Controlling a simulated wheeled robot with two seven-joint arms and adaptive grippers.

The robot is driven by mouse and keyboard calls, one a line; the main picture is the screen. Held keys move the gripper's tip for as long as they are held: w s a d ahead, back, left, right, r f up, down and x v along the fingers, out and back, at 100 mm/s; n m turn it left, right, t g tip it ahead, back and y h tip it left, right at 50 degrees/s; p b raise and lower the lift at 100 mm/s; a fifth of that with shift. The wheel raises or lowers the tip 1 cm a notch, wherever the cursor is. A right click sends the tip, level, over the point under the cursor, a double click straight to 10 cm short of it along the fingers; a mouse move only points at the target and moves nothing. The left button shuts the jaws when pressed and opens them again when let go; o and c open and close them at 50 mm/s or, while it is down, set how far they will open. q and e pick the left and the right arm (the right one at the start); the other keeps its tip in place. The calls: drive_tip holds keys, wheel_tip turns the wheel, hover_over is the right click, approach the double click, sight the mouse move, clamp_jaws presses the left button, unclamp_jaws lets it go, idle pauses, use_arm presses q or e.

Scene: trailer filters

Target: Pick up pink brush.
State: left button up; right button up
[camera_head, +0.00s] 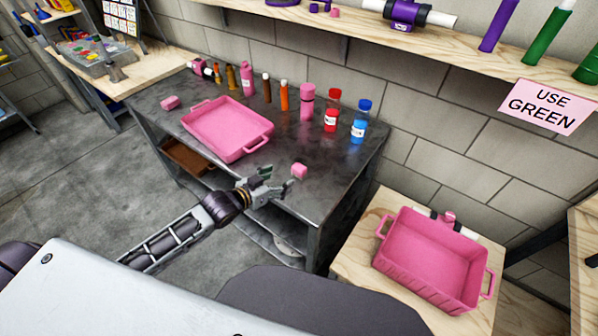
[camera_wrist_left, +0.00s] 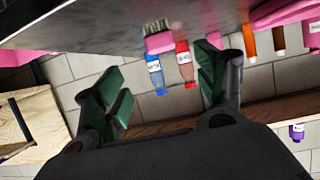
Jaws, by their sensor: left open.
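The pink brush (camera_head: 299,170) lies on the dark metal table (camera_head: 335,168) near its front right part. In the left wrist view, which is upside down, the brush (camera_wrist_left: 158,42) shows a pink body with pale bristles. My left gripper (camera_head: 278,181) is open and empty, just in front of and left of the brush, close to the table's front edge. In the left wrist view the brush appears beyond the gap between the fingers (camera_wrist_left: 162,78), apart from them. My right gripper is not in view.
A pink tray (camera_head: 212,145) and another small pink item (camera_head: 170,102) are left on the table. Several bottles stand along the back, including red (camera_head: 332,118) and blue-capped (camera_head: 358,128) ones. A pink bin (camera_head: 432,250) sits on a wooden surface at right. Table around the brush is clear.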

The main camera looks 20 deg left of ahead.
sight(296, 171)
use_arm(q)
drive_tip(key=shift+x, duration=3.9)
drive_tip(key=shift+a+f+x, duration=0.1)
drive_tip(key=shift+f+x, duration=0.05)
drive_tip(key=shift+x, duration=0.6)
drive_tip(key=shift+a+f+x, duration=0.1)
drive_tip(key=shift+a+x, duration=0.05)
drive_tip(key=shift+x, duration=1.7)
drive_tip(key=c, duration=1.1)
